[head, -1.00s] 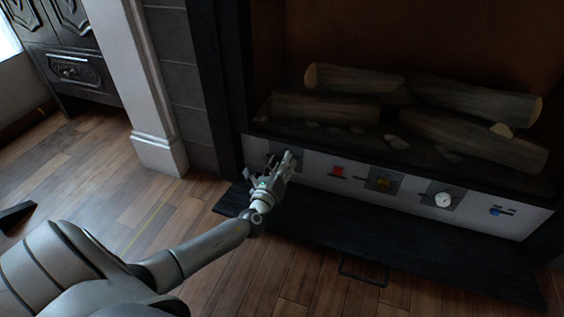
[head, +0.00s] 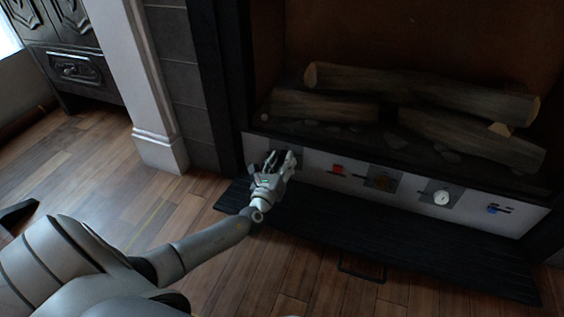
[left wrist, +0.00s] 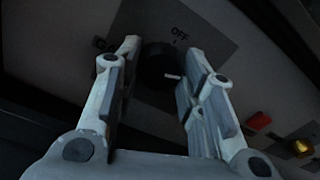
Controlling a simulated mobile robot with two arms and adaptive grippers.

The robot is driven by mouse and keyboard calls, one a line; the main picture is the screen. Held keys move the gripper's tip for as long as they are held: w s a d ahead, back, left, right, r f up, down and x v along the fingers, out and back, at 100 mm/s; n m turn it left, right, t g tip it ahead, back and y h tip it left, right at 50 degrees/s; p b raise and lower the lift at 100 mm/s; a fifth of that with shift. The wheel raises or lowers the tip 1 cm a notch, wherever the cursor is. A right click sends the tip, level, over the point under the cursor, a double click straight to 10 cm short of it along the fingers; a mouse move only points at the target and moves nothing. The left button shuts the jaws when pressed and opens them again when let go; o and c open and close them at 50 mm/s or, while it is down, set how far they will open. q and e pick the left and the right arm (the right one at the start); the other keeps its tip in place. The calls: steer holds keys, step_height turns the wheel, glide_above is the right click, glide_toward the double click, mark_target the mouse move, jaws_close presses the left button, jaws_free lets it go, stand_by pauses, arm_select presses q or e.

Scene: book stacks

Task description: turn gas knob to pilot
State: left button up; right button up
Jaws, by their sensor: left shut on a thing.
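The gas knob (left wrist: 158,65) is a round black knob on a grey plate in the left wrist view. "OFF" with a small tick is printed on the plate above it, and part of a word starting with "G" shows to its left. A short white mark on the knob points to the right, not at the OFF tick. No pilot label is readable. My left gripper (head: 281,157) is at the left end of the fireplace panel. In the left wrist view its fingers (left wrist: 168,62) are on either side of the knob, shut on it. My right gripper is not in view.
To the right on the white panel are a red control (head: 338,169), a dim amber one (head: 383,181), a white dial (head: 441,198) and a blue control (head: 493,208). Logs (head: 420,95) lie above. A black lowered flap (head: 400,249) with a handle lies below the panel.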

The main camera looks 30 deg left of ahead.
arm_select(q)
steer(key=o, duration=1)
steer(key=v, duration=1.2)
